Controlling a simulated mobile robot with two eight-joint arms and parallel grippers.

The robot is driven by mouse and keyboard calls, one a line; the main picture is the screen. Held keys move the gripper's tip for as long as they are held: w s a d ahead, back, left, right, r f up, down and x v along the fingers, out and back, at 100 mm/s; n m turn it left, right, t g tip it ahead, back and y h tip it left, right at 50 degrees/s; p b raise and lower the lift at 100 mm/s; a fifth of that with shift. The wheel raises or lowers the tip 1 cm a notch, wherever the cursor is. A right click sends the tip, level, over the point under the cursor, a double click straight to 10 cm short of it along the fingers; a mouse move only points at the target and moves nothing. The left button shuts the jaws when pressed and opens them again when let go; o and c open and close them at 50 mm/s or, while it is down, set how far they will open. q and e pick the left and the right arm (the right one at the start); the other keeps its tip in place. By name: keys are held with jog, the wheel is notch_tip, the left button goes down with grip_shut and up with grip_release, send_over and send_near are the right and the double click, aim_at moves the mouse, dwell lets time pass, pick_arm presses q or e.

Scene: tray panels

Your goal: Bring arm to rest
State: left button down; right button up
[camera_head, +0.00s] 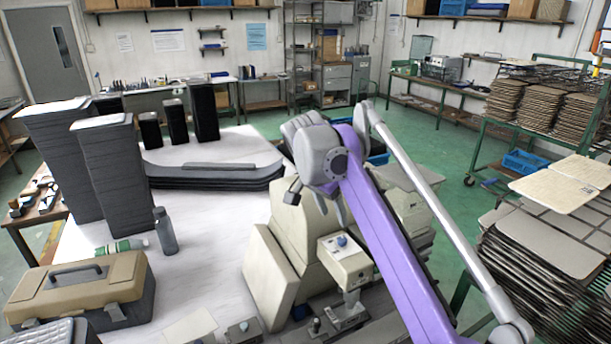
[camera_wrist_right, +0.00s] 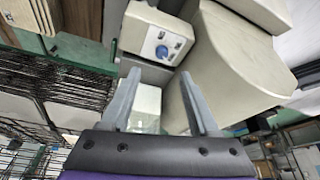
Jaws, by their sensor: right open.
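My right arm comes in from the lower right of the head view, its purple link raised over a beige machine (camera_head: 308,212). My right gripper shows best in the right wrist view (camera_wrist_right: 157,85), open, with two grey fingers apart and nothing between them. The beige machine (camera_wrist_right: 240,70) and its control box with a blue knob (camera_wrist_right: 163,48) lie beyond the fingers. The box also shows in the head view (camera_head: 345,266). In the head view the arm's wrist hides part of the machine. My left gripper is not in view.
A white table (camera_head: 215,225) holds tall stacks of dark panels (camera_head: 118,170), a low panel stack (camera_head: 215,170), a grey bottle (camera_head: 165,232) and a tan toolbox (camera_head: 80,288). Stacked trays (camera_head: 550,235) stand on the right. Green floor (camera_head: 440,150) is open behind the arm.

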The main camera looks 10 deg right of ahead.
jog(key=s+d+f+n+t+y, duration=0.1)
jog(key=s+f+n, duration=0.4)
jog(key=s+f, duration=0.7)
jog(key=s+d+f+n+t+y, duration=0.2)
jog(key=s+f+n, duration=0.3)
jog(key=s+f, duration=0.6)
jog(key=s+d, duration=0.1)
jog(key=s, duration=0.4)
jog(key=shift+s+d+f+n+t+y, duration=0.15)
jog(key=shift+s+f+n+t+y, duration=0.15)
jog(key=shift+s+f+t, duration=0.1)
jog(key=shift+c, duration=0.9)
